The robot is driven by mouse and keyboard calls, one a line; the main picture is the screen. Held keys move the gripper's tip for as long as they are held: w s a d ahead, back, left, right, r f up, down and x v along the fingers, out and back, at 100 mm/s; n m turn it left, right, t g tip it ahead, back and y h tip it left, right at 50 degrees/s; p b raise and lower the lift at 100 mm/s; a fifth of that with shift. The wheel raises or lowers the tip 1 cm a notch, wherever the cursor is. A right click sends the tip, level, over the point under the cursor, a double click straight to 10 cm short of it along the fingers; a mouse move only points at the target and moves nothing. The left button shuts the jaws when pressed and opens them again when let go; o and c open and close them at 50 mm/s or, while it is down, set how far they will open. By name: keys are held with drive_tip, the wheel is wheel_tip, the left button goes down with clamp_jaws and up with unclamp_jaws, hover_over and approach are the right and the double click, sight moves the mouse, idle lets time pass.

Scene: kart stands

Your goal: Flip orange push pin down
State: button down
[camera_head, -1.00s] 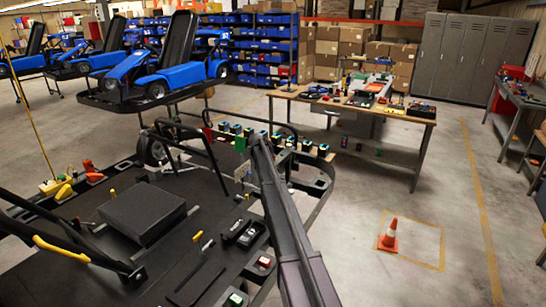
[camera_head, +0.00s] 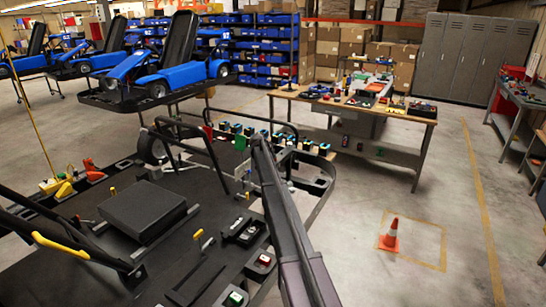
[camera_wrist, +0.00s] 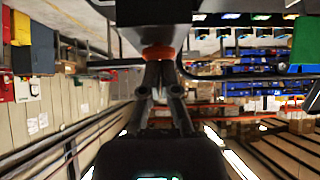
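An orange push pin (camera_wrist: 158,53) shows in the wrist view, as a round orange piece at the edge of a dark part. My gripper (camera_wrist: 160,68) is right at it, with its narrow fingers drawn together and their tips touching or nearly touching it. I see nothing held between the fingers. The fingertips cover part of the pin's surroundings. In the head view my dark arm runs up over the cart's right edge, and I cannot make out my gripper or the pin at its end.
The black cart deck (camera_head: 75,225) carries a black box (camera_head: 147,212) and several small switches. A row of blue connectors (camera_head: 262,138) stands along its far edge. A workbench (camera_head: 400,110) stands beyond, and an orange cone (camera_head: 391,234) on the open floor to the right.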

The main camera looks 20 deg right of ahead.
drive_tip(key=shift+a+r+p, duration=0.1)
drive_tip(key=shift+r+p, duration=1.95)
drive_tip(key=shift+r, duration=0.1)
drive_tip(key=p+v, duration=0.6)
drive_tip(key=v, duration=0.3)
drive_tip(key=shift+a+p, duration=0.25)
drive_tip(key=shift+p, duration=0.05)
drive_tip(key=shift+s, duration=0.1)
drive_tip(key=s+a+f+n+g+y+b, duration=0.2)
drive_tip(key=s+a+f+b, duration=0.3)
drive_tip(key=s, duration=1.2)
drive_tip(key=s+a+f+n+g+y+b, duration=0.1)
drive_tip(key=s+a+f+n+b, duration=0.4)
drive_tip(key=s, duration=1.3)
drive_tip(key=s+a+f+n+g+y+b, duration=0.2)
drive_tip(key=s+a+f, duration=0.8)
drive_tip(key=s+a, duration=0.5)
drive_tip(key=s+n+y+b, duration=0.1)
drive_tip(key=s+y+b, duration=0.1)
drive_tip(key=b, duration=0.1)
drive_tip(key=shift+s+f+g, duration=0.25)
drive_tip(key=shift+f+g, duration=0.05)
drive_tip(key=shift+f, duration=0.1)
